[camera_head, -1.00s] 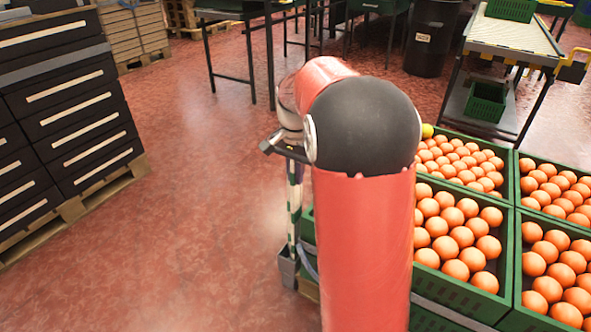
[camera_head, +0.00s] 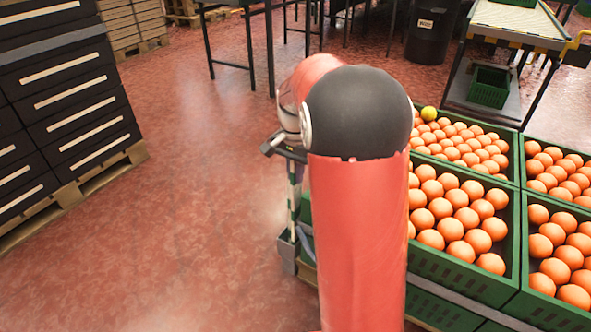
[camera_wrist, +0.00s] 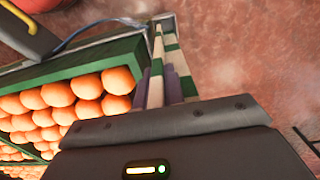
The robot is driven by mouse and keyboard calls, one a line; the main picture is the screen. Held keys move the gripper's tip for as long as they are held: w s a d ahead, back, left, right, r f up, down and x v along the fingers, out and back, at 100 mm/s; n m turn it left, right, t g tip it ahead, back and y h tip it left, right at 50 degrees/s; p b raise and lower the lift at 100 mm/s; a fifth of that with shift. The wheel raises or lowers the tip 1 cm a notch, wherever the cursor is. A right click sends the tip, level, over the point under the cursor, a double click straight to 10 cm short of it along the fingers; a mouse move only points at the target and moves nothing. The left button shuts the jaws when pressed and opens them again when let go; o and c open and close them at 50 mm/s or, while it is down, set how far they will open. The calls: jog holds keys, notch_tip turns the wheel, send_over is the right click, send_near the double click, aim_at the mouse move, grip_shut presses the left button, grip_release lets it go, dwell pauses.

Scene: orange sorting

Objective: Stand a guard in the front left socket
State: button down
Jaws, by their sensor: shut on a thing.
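A tall, thin guard (camera_head: 295,194) with white and green stripes stands roughly upright beside the left side of the crate stack, partly behind my arm. In the wrist view, its striped faces (camera_wrist: 173,62) rise between my gripper's purple fingers. My gripper (camera_wrist: 160,82) is shut on the guard. In the head view my arm hides most of the gripper. A grey socket (camera_head: 287,254) sits low at the stack's near left corner, at the guard's lower end. I cannot tell whether the guard's foot is inside it.
Green crates (camera_head: 455,268) full of oranges stand right of my arm, with one yellow fruit (camera_head: 428,113) at the back. Black drawers (camera_head: 68,110) on a pallet stand left. A roller stand (camera_head: 515,25) and a bin (camera_head: 432,32) are behind. Red floor (camera_head: 190,230) is clear between.

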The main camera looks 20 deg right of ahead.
jog(key=shift+f, duration=0.25)
jog(key=c, duration=1.4)
grip_release()
notch_tip(320, 180, up, 8)
jog(key=shift+f+p, duration=0.1)
jog(key=shift+p, duration=0.95)
notch_tip(320, 180, up, 7)
jog(key=p, duration=0.6)
jog(key=shift+p, duration=0.4)
